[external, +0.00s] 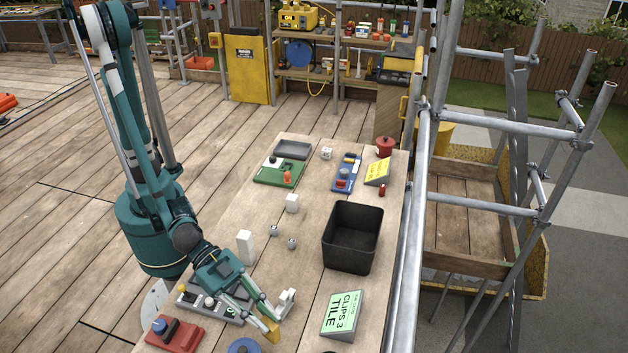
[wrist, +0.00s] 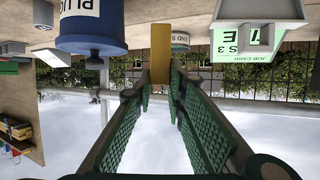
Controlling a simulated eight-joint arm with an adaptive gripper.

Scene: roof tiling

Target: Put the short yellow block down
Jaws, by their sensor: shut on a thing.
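The short yellow block (external: 270,329) is held at the tips of my gripper (external: 265,315), low over the near part of the wooden bench. In the wrist view the block (wrist: 161,48) sits upright between the fingertips of my gripper (wrist: 161,75), and both green padded fingers close on it. Its far end sticks out beyond the fingertips. I cannot tell whether the block touches the bench top.
A white L-shaped piece (external: 286,302) stands just right of my gripper. A blue round item (external: 244,346), a red base (external: 175,333) and a grey board (external: 209,304) are close by. A green card (external: 342,314) and black bin (external: 352,238) stand to the right.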

